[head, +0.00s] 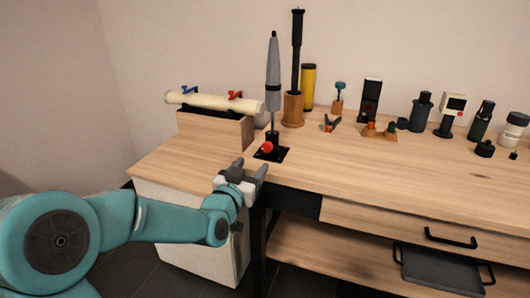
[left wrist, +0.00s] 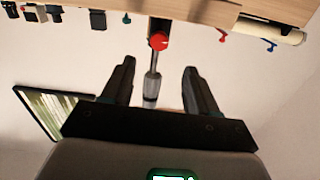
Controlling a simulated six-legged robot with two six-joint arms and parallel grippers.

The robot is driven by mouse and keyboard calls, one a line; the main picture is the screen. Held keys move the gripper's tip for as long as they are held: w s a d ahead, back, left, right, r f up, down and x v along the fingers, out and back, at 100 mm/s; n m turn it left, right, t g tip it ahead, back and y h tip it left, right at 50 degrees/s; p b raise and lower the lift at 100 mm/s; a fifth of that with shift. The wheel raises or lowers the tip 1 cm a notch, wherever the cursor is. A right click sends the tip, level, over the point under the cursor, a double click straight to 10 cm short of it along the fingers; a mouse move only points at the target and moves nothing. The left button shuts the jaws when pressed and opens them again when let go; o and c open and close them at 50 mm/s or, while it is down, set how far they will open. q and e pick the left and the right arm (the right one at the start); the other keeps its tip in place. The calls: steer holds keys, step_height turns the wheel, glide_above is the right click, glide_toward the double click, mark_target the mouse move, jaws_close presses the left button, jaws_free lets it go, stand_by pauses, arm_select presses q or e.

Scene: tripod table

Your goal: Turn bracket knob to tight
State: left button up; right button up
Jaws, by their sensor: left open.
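The red bracket knob (head: 267,147) is on the front of a black bracket (head: 273,155) at the table's left front corner. A tall grey, closed, pole-like thing (head: 273,75) stands upright in the bracket. My left gripper (head: 254,168) is open and empty, just in front of and below the knob, apart from it. In the left wrist view, which looks upside down, the red knob (left wrist: 158,41) lies beyond and between the two open fingertips (left wrist: 158,68). The grey pole (left wrist: 151,85) shows behind it. My right gripper is not in view.
A cream tube (head: 214,101) with blue and red levers lies on a wooden block left of the bracket. A wooden holder (head: 293,108) with a black pole stands behind. Several small tools line the table's back. The tabletop (head: 390,165) right of the bracket is clear.

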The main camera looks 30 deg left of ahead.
mark_target(266, 148)
arm_select(q)
steer(key=x, duration=0.9)
steer(key=shift+w, duration=0.45)
steer(key=c, duration=1)
